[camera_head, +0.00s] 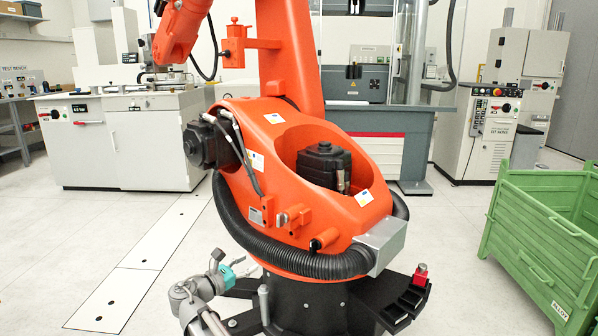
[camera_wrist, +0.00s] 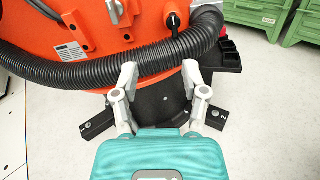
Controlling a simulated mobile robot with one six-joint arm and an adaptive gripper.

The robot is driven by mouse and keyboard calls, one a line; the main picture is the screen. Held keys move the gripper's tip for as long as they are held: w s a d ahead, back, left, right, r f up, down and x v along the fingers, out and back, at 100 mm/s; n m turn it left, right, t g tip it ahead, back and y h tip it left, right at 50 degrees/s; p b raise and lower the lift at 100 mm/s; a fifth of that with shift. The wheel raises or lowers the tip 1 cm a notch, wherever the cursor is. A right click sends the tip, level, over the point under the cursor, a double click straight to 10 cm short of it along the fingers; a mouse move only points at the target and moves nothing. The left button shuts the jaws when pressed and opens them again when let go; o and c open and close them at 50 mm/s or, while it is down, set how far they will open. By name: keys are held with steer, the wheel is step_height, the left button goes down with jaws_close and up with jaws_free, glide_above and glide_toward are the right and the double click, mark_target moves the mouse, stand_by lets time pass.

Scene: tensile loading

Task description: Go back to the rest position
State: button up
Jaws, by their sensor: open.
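My gripper (camera_wrist: 157,76) shows in the wrist view with its two grey fingers spread apart and nothing between them. Its teal body fills the bottom middle of that view. The fingers point toward the black pedestal and ribbed hose of a large orange robot arm (camera_wrist: 85,25). How far the fingertips are from it is hard to tell. In the head view, grey and teal parts of my arm show at the lower left, in front of the orange robot arm (camera_head: 300,185). My fingers are not clear there.
Black brackets (camera_head: 408,300) stick out around the pedestal, with a small red piece (camera_head: 421,272) on the right one. Green crates (camera_head: 535,255) stand at the right. A test bench (camera_head: 125,140) and cabinets (camera_head: 478,135) line the back. The floor at left is clear.

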steer(key=s+d+f+m+g+y+p, duration=0.15)
steer(key=d+f+m+g, duration=0.35)
steer(key=d, duration=0.5)
steer(key=s+d+f+m+g+y+p, duration=0.15)
steer(key=d+f+m+g, duration=0.35)
steer(key=d, duration=0.6)
steer(key=s+d+f+m+g+y+p, duration=0.25)
steer(key=s+d+m+y, duration=0.75)
steer(key=s+m, duration=0.5)
step_height(320, 180, up, 37)
steer(key=w+m+h+p, duration=0.1)
steer(key=p, duration=3.6)
steer(key=shift+w+d+g, duration=0.2)
steer(key=shift+d+g, duration=0.05)
steer(key=shift+g, duration=0.2)
